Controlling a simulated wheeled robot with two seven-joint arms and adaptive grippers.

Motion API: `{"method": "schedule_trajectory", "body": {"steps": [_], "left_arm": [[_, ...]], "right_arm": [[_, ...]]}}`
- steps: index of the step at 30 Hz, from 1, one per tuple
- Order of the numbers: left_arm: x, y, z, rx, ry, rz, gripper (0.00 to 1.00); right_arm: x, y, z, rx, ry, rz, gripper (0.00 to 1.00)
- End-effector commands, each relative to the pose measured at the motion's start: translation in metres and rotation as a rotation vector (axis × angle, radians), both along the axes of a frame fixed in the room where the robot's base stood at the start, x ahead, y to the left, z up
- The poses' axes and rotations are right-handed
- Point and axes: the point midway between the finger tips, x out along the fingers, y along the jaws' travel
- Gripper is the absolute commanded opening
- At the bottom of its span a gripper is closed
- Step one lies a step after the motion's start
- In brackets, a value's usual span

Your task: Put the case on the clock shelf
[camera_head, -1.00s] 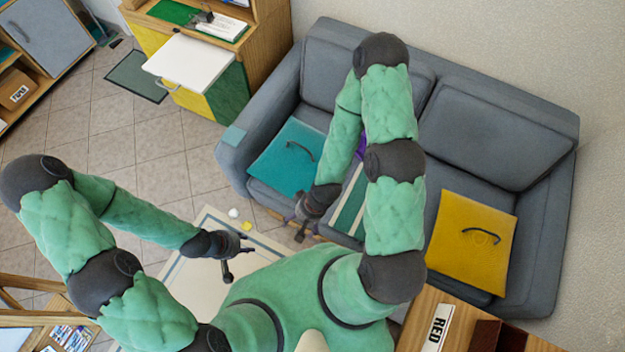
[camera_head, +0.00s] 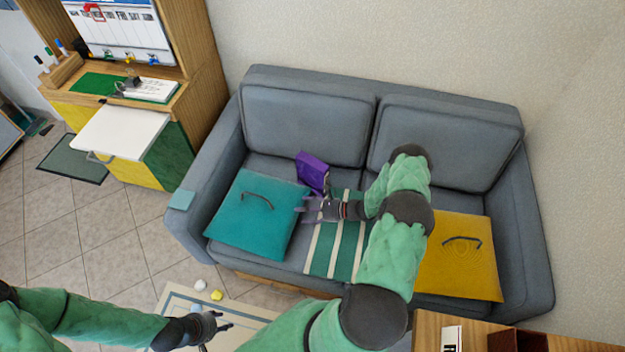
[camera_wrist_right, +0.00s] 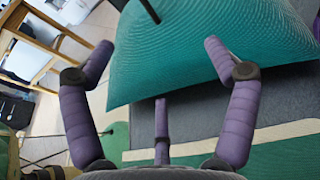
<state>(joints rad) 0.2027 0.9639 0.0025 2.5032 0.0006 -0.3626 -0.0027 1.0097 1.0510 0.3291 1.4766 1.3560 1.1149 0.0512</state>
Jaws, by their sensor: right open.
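A purple, box-like object (camera_head: 313,172) stands tilted on the sofa seat against the backrest; it may be the case, but I see no label on it. My right gripper (camera_head: 306,208) is open and empty over the sofa, just in front of the purple object and beside the teal cushion (camera_head: 258,215). In the right wrist view its purple fingers (camera_wrist_right: 158,62) are spread, with the teal cushion (camera_wrist_right: 200,50) beyond them. My left gripper (camera_head: 222,322) hangs low at the bottom left, too small to judge its fingers. I see no clock shelf.
A grey sofa (camera_head: 190,225) holds a striped green runner (camera_head: 335,262) and a yellow cushion (camera_head: 455,275). A wooden desk cabinet (camera_head: 205,75) with an open white flap (camera_head: 120,132) stands left. A wooden unit (camera_head: 430,325) is at the bottom right. Tiled floor is open at left.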

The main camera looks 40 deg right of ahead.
Motion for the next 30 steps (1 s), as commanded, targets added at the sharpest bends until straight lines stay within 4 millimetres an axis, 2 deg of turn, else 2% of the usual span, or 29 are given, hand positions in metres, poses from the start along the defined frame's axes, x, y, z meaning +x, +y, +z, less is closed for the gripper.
{"method": "schedule_trajectory", "body": {"steps": [1, 3, 6, 9, 13, 21, 30], "left_arm": [[0.000, 0.000, -0.008, 0.000, 0.000, 0.000, 0.40], [0.000, 0.000, -0.012, 0.000, 0.000, 0.000, 0.40], [0.000, 0.000, -0.016, 0.000, 0.000, 0.000, 0.40], [0.000, 0.000, -0.018, 0.000, 0.000, 0.000, 0.40], [0.000, 0.000, -0.020, 0.000, 0.000, 0.000, 0.40], [0.000, 0.000, -0.030, 0.000, 0.000, 0.000, 0.40], [0.000, 0.000, -0.035, 0.000, 0.000, 0.000, 0.40]], "right_arm": [[0.004, -0.036, -0.004, 0.029, -0.046, -0.111, 0.87], [0.007, -0.077, 0.001, 0.061, -0.113, -0.233, 0.87], [0.004, -0.121, 0.008, 0.086, -0.189, -0.355, 0.87], [0.001, -0.146, 0.014, 0.096, -0.238, -0.423, 0.87], [0.005, -0.155, 0.017, 0.100, -0.262, -0.451, 0.87], [0.042, -0.144, 0.017, 0.100, -0.262, -0.449, 0.87], [0.059, -0.140, 0.016, 0.099, -0.261, -0.449, 0.87]]}}
